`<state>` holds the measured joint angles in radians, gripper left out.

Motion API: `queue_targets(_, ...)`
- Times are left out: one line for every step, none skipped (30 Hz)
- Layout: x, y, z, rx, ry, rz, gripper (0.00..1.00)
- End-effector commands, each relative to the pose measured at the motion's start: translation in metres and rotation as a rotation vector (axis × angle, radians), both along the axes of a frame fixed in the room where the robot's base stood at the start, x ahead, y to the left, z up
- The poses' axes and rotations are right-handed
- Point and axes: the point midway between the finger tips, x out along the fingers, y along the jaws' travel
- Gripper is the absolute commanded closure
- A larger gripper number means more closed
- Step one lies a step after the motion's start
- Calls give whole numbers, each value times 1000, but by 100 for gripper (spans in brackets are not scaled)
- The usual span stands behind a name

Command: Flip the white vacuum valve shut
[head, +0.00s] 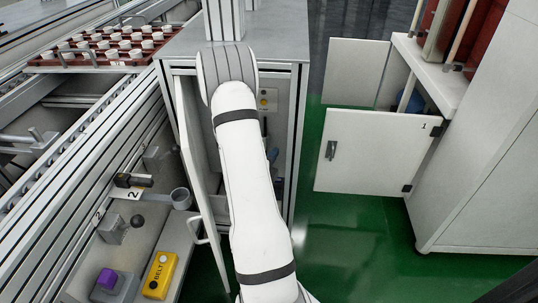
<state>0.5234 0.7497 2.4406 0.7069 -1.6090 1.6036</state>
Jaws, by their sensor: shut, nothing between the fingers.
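I cannot make out the white vacuum valve; my white arm crosses the middle of the head view and hides much of the space behind it. My gripper is not in view. Behind the arm is a grey-topped cabinet (283,50) with its white door (190,140) swung open to the left. To the right of the arm, a small yellowish box (267,99) shows inside the cabinet, with dark and bluish parts below it that are too small to tell.
On the left, a conveyor frame (75,165) carries a red tray (95,68) of white pots. A white cabinet door (372,150) stands open at right. Green floor (350,235) is clear.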

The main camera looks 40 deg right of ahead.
Motion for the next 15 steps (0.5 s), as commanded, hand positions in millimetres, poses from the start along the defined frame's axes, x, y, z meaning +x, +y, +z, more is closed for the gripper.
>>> queue_targets(3,-13,6,0,0,-5,100)
queue_targets(5,-19,5,1,1,-5,100)
queue_targets(8,-27,5,2,2,-5,100)
queue_targets(10,-33,5,1,0,-5,100)
queue_targets(12,-39,5,1,0,-5,100)
queue_targets(15,-47,4,0,0,-4,100)
queue_targets(16,-52,4,0,1,-4,100)
queue_targets(24,-43,4,1,3,4,100)
queue_targets(29,-38,3,1,3,5,100)
queue_targets(32,-35,3,1,3,5,100)
queue_targets(35,-33,3,1,3,4,100)
queue_targets(38,-30,3,0,2,3,100)
queue_targets(40,-28,2,1,1,3,100)
queue_targets(42,-27,2,0,2,2,100)
queue_targets(44,-25,1,0,2,1,100)
